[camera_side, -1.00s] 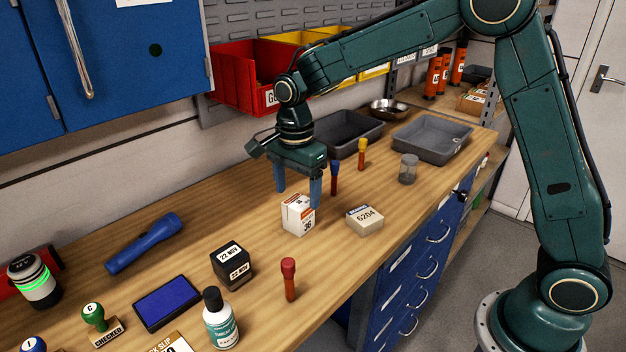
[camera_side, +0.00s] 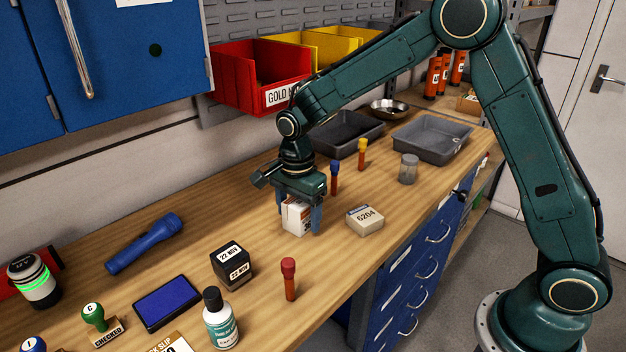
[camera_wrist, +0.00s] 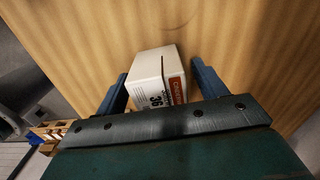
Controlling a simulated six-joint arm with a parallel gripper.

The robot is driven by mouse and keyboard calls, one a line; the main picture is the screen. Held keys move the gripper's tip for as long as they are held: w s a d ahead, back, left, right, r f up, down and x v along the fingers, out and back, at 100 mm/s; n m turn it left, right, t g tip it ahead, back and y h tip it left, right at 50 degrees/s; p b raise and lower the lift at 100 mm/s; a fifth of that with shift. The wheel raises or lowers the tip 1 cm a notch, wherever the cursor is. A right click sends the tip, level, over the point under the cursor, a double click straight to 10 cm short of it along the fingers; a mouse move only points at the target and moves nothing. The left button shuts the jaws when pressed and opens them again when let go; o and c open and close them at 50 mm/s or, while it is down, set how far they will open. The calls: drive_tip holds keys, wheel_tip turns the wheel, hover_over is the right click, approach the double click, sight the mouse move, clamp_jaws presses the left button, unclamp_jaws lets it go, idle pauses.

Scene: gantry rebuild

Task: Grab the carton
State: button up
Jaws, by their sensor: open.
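The carton (camera_side: 297,216) is a small white box with an orange-brown band and the number 36, standing upright on the wooden bench. In the wrist view the carton (camera_wrist: 158,76) lies between the two blue fingers, with gaps at both sides. My gripper (camera_side: 298,222) is open and low over the carton, one blue finger at its left and one at its right. The gripper body hides the carton's top in the side view. Whether a finger touches it is hard to tell.
A beige 6204 box (camera_side: 365,219) sits right of the carton. A blue-capped marker (camera_side: 334,178) stands close behind my gripper, a yellow-capped one (camera_side: 362,154) farther back.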

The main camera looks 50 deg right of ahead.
sight(298, 201)
idle(0.4)
drive_tip(key=c, duration=1.1)
drive_tip(key=shift+c, duration=0.2)
drive_tip(key=shift+r, duration=0.1)
wheel_tip(298, 201, up, 20)
idle(0.3)
